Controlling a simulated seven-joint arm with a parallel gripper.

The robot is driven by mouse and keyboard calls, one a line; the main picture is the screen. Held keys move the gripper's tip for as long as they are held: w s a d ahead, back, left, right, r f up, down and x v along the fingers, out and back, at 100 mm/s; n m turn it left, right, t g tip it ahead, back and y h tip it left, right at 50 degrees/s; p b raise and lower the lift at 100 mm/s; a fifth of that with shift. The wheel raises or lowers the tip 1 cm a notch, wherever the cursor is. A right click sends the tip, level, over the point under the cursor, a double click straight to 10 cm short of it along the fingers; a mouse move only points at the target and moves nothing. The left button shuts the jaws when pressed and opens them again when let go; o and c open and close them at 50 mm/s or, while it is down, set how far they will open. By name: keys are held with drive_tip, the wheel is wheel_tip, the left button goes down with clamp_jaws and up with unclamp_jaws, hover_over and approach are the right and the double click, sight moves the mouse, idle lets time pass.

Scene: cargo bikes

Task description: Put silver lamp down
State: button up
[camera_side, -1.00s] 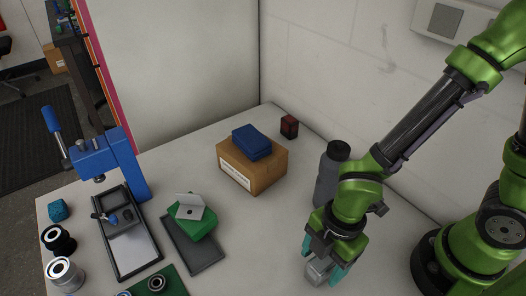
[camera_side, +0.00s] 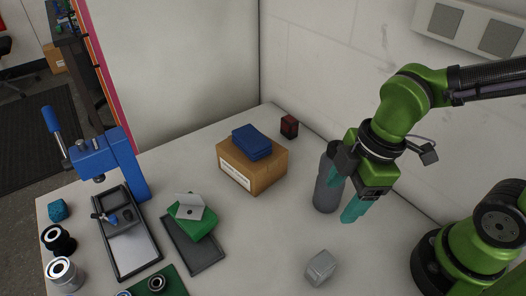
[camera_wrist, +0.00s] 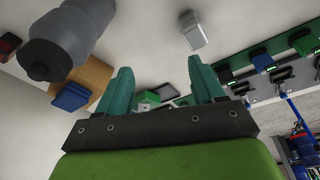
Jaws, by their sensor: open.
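The silver lamp (camera_side: 320,268), a small silver block-like piece, stands on the white table near its front right. It also shows in the wrist view (camera_wrist: 193,30), at the top. My gripper (camera_side: 340,201) is open and empty, raised above the table behind the lamp and clear of it. Its teal fingers stand wide apart in the wrist view (camera_wrist: 162,75), with nothing held between them.
A grey bottle (camera_side: 324,192) stands close to my gripper, partly overlapped by it in the side view. A cardboard box (camera_side: 264,176) carries a blue box (camera_side: 252,142). A dark tray (camera_side: 200,252) and a blue press (camera_side: 122,160) stand further left. The table around the lamp is clear.

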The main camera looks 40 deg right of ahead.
drive_tip(key=w+d+r+m+t, duration=0.3)
drive_tip(key=d+r+m+t, duration=0.2)
drive_tip(key=d+m, duration=0.8)
wheel_tip(320, 180, up, 3)
drive_tip(key=m, duration=0.4)
drive_tip(key=shift+r, duration=0.2)
